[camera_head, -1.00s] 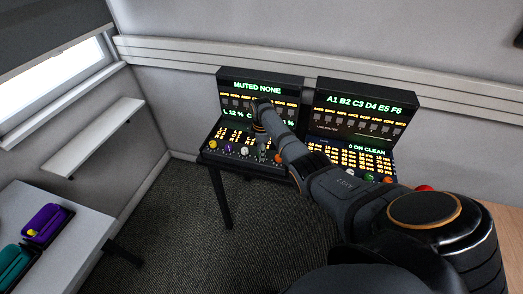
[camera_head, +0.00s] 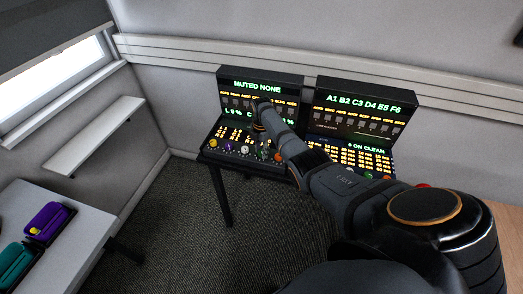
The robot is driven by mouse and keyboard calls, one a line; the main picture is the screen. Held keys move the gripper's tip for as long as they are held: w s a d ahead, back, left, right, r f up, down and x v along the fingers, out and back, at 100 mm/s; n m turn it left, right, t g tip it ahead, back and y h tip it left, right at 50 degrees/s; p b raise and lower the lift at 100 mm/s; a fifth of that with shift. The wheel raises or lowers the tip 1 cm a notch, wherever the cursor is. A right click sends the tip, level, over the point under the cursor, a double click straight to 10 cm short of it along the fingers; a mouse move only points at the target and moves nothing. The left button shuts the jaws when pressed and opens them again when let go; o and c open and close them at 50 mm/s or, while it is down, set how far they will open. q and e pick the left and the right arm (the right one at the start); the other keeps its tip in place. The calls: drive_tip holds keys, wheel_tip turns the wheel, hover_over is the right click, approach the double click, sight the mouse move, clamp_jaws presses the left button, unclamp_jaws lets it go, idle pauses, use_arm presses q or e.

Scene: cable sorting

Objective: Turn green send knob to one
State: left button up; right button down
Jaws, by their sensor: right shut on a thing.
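The left console (camera_head: 283,84) stands on a dark table and carries a row of coloured knobs along its front edge. Its screen reads "MUTED NONE", with "L 9 %" on the lower line; my arm covers part of that line. My right gripper (camera_head: 262,149) points down at this row from above, between the white knob (camera_head: 244,149) and the orange knob (camera_head: 278,156). It is shut on the green knob (camera_head: 262,155), which is small and mostly hidden by the fingers. The knob's pointer cannot be made out. My left gripper is not in view.
A yellow knob (camera_head: 213,143) and a purple knob (camera_head: 229,146) sit further left in the row. The right console (camera_head: 366,88), with its own knobs, stands close beside my right forearm. A white table (camera_head: 75,222) with purple and teal items is at the left.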

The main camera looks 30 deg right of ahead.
idle(0.3)
drive_tip(key=c, duration=1)
unclamp_jaws()
drive_tip(key=shift+r, duration=0.1)
wheel_tip(320, 180, up, 12)
